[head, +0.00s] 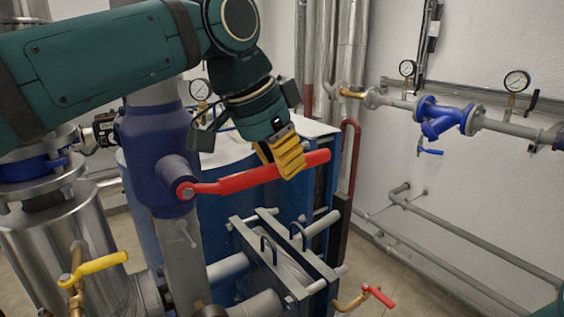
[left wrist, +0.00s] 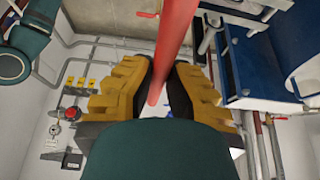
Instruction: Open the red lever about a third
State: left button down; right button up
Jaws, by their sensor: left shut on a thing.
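The red lever (head: 245,179) is long and sits on a blue valve body (head: 160,150) on a grey vertical pipe in the head view. It points right from its pivot and tilts slightly upward. My left gripper (head: 290,160), with yellow fingers, is shut on the lever near its outer end. In the left wrist view the red lever (left wrist: 174,45) runs between the two yellow fingers (left wrist: 165,85). My right gripper is in neither view.
A plate exchanger (head: 285,255) with grey end bars stands below the lever. A yellow-handled valve (head: 98,265) is at lower left and a small red-handled valve (head: 378,296) at lower right. Pipes with gauges (head: 516,82) run along the right wall.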

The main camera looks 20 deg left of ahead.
aim_at(268, 165)
pick_arm(q)
jog(key=shift+r, duration=0.2)
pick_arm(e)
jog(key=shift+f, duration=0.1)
pick_arm(q)
jog(key=shift+s+a+r+t+h+b, duration=0.15)
jog(key=shift+r+t+h+b, duration=0.25)
jog(key=shift+r+t+b, duration=0.2)
jog(key=shift+s+a+r+t+h+b, duration=0.1)
jog(key=shift+r+t+h+b, duration=0.35)
jog(key=shift+r, duration=0.25)
jog(key=shift+s+a+r+t+h+b, duration=0.2)
jog(key=shift+r+t+h+b, duration=0.2)
jog(key=shift+r+b, duration=0.2)
jog(key=shift+s+a+r+t+h+b, duration=0.1)
jog(key=shift+s+r+t+h+b, duration=0.15)
jog(key=shift+r+t+b, duration=0.3)
jog(key=shift+s+a+r+h+b, duration=0.2)
jog(key=shift+r+h+b, duration=0.1)
jog(key=shift+r, duration=0.35)
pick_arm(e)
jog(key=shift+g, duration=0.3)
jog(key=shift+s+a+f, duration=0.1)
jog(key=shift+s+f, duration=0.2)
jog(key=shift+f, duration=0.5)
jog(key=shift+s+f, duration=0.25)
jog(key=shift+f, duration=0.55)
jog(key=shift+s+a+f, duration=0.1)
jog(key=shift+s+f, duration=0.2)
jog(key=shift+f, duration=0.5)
